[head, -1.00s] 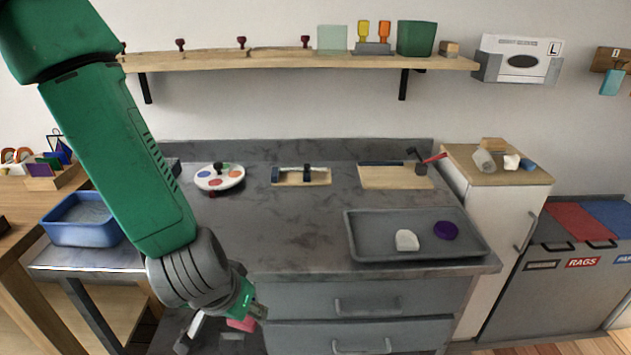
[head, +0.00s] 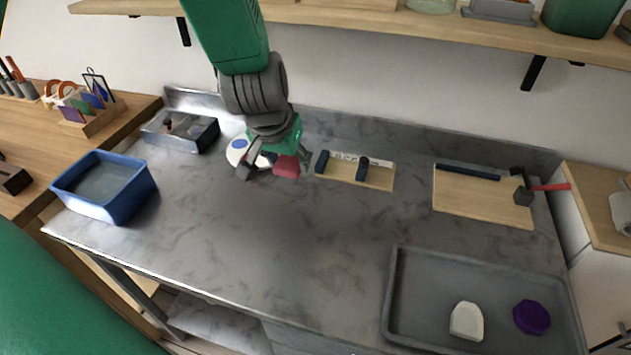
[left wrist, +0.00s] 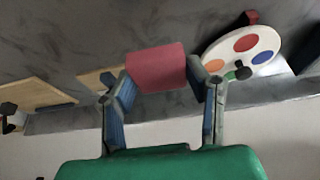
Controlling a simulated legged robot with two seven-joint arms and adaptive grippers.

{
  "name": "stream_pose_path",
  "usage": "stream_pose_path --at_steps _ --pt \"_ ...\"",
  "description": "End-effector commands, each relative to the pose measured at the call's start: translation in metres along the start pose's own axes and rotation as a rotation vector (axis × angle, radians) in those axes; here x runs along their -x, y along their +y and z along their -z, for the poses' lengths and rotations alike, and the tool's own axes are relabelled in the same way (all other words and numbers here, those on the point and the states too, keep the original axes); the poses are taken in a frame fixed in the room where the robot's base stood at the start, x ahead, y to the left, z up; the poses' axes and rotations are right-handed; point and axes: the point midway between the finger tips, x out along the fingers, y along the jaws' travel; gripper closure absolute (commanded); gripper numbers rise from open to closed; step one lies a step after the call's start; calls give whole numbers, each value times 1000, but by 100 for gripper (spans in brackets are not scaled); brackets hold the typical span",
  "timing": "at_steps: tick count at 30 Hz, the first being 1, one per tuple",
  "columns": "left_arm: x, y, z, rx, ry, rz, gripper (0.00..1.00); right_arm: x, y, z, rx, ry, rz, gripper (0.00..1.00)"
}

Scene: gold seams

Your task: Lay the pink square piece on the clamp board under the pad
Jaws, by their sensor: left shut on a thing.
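The pink square piece (head: 287,167) is held between the fingertips of my left gripper (head: 274,165), above the back left of the counter. It also shows in the left wrist view (left wrist: 157,68), clamped between both fingers (left wrist: 161,82). The clamp board (head: 480,207) is a pale wooden board at the back right of the counter, with a dark bar along its back edge. Its clamp has a red handle (head: 550,187) and a dark block-like pad (head: 523,197) at the board's right side. My gripper is well to the left of this board. My right gripper is not in view.
A smaller board with two dark blocks (head: 376,180) lies between my gripper and the clamp board. A round palette (head: 237,151) is partly behind my gripper. A grey tray (head: 396,300) holds white and purple pieces. A blue basin (head: 125,200) stands left. The counter middle is clear.

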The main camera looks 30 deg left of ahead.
Motion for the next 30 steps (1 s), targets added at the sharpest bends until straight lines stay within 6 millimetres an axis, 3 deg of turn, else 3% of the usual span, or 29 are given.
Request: stream_pose_path --at_steps 9,16,21,30 --pt "-49 -3 -18 8 -6 2 94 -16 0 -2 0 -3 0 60" --pt "-66 -2 -24 7 -5 2 94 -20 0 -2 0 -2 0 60" --pt "-89 -2 -34 6 -5 2 94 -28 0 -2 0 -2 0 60" --pt "-93 -3 -35 5 -2 3 94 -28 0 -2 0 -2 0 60"
